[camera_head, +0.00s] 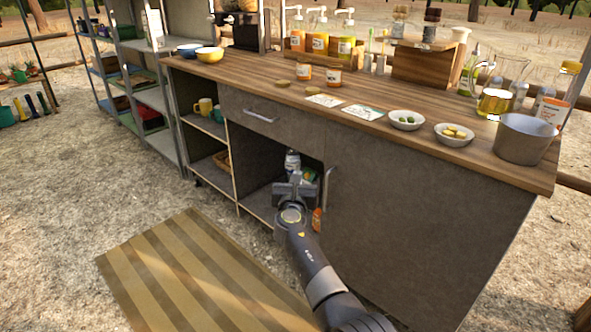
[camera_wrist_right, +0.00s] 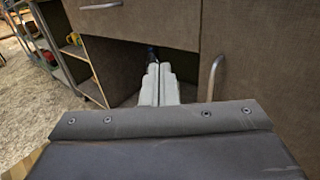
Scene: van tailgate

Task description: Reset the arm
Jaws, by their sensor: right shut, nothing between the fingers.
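My right arm reaches up from the bottom of the head view. Its gripper (camera_head: 296,178) is in front of the open lower compartment of the wooden-topped cabinet (camera_head: 420,200). In the right wrist view the two pale fingers (camera_wrist_right: 159,82) lie together, shut and empty, pointing toward the dark compartment opening. A white-capped bottle (camera_head: 292,160) stands inside the compartment behind the gripper, partly hidden. An orange bottle (camera_head: 317,219) shows low beside the gripper. My left gripper is not in view.
A vertical door handle (camera_head: 328,188) is close to the right of my gripper; it also shows in the wrist view (camera_wrist_right: 213,76). A drawer handle (camera_head: 260,116) is above left. The counter (camera_head: 240,75) carries jars, bowls and a pot (camera_head: 524,140). A striped mat (camera_head: 190,270) lies on the ground.

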